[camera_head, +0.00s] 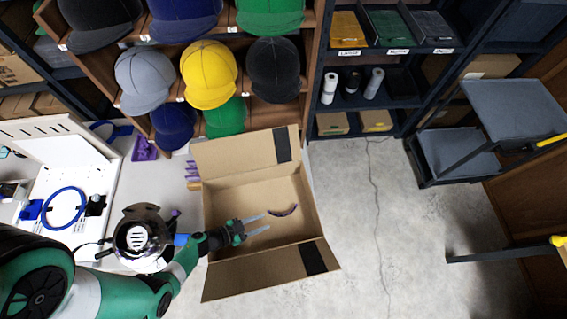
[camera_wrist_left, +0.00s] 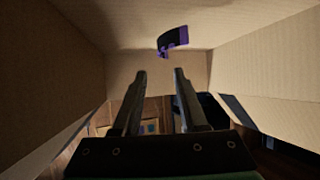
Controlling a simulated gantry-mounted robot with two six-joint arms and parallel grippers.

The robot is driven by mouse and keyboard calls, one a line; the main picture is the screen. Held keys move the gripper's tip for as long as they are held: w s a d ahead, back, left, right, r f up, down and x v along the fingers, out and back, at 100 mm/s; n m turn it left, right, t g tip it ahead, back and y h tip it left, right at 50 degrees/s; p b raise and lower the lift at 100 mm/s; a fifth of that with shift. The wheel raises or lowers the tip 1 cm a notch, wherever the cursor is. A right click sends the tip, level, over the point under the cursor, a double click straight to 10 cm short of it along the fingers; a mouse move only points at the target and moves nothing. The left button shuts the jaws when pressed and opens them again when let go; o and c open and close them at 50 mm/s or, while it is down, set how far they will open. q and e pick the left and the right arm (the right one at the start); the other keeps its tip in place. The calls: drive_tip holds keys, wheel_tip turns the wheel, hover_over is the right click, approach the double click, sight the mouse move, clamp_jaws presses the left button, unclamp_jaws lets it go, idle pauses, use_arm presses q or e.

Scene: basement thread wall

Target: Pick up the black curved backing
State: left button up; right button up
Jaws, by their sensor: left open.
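The black curved backing (camera_head: 284,211) lies on the floor of an open cardboard box (camera_head: 235,190), with a purple edge showing. In the left wrist view the backing (camera_wrist_left: 173,39) shows near the top middle, beyond the fingertips, black with purple parts. My left gripper (camera_head: 268,222) reaches into the box from the left. Its two fingers are apart and empty, pointing right, with the backing just past the tips and apart from them. The left gripper's fingers also show in the wrist view (camera_wrist_left: 159,75). My right gripper is not in view.
The box's raised flaps (camera_head: 246,151) stand at the far and near sides. A white machine with a blue hoop (camera_head: 64,208) and a shiny round metal object (camera_head: 142,238) are left of the box. Shelves of caps (camera_head: 209,75) stand behind. Concrete floor (camera_head: 375,240) is open to the right.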

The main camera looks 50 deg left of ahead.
sight(285, 215)
use_arm(q)
drive_tip(key=b+x, duration=0.4)
drive_tip(key=x, duration=0.2)
drive_tip(key=shift+a+f, duration=0.1)
drive_tip(key=shift+f, duration=0.05)
drive_tip(key=shift+w, duration=0.3)
drive_tip(key=shift+w+f, duration=0.1)
drive_tip(key=shift+f, duration=0.05)
drive_tip(key=b+x, duration=0.3)
drive_tip(key=x, duration=0.1)
drive_tip(key=shift+d+f+b, duration=0.15)
drive_tip(key=shift+d+b, duration=0.2)
drive_tip(key=shift+b, duration=0.05)
drive_tip(key=shift+w, duration=0.35)
clamp_jaws()
